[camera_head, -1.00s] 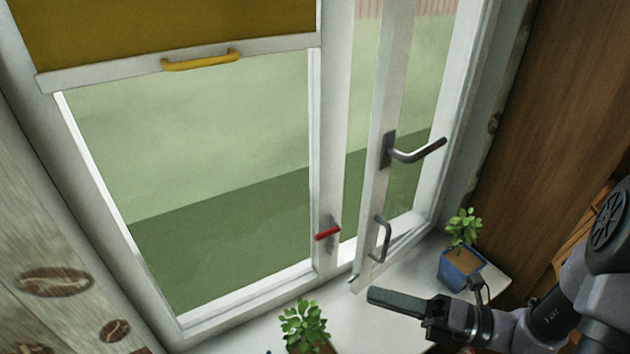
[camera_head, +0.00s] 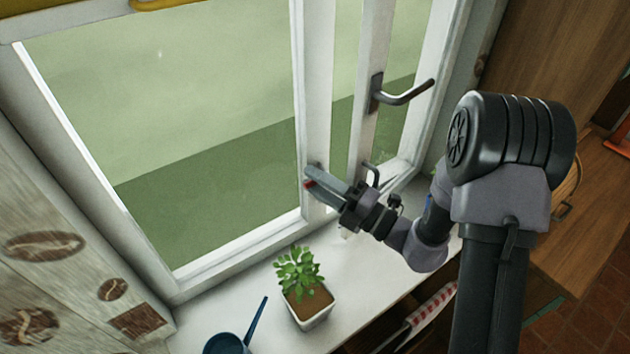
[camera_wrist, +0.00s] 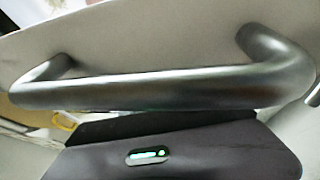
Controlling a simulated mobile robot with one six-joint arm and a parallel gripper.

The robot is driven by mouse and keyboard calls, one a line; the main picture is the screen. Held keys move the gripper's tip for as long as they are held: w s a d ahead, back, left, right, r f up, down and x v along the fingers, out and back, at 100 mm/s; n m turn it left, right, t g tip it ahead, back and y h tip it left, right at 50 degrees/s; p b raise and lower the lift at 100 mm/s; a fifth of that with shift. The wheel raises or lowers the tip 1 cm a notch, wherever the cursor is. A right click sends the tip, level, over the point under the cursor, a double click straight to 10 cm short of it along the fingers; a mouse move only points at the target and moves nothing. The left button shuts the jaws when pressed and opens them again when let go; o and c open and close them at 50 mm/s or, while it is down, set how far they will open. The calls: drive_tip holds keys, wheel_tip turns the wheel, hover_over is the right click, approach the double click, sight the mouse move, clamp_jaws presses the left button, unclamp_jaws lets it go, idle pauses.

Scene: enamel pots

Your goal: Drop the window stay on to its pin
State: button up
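My gripper (camera_head: 324,184) is at the lower part of the white window post (camera_head: 313,110). Its fingers point left, at a small red-ended piece (camera_head: 309,184) on that post. The red end shows beside the fingertips; whether they are apart from it or closed on it is unclear. The casement (camera_head: 369,110) stands right of the post, with a grey lever handle (camera_head: 402,93) and a small pull handle (camera_head: 373,172). A grey bar handle (camera_wrist: 160,90) fills the wrist view, close above my gripper's dark body. I cannot pick out a separate stay bar or its pin.
A potted plant (camera_head: 305,300) stands on the white sill (camera_head: 372,290), left of and nearer than my gripper. A blue-handled pan (camera_head: 228,343) is left of it. The sill right of the plant is clear. A red-and-white cloth (camera_head: 432,308) hangs below the sill edge.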

drive_tip(key=shift+a, duration=0.15)
clamp_jaws()
idle(1.4)
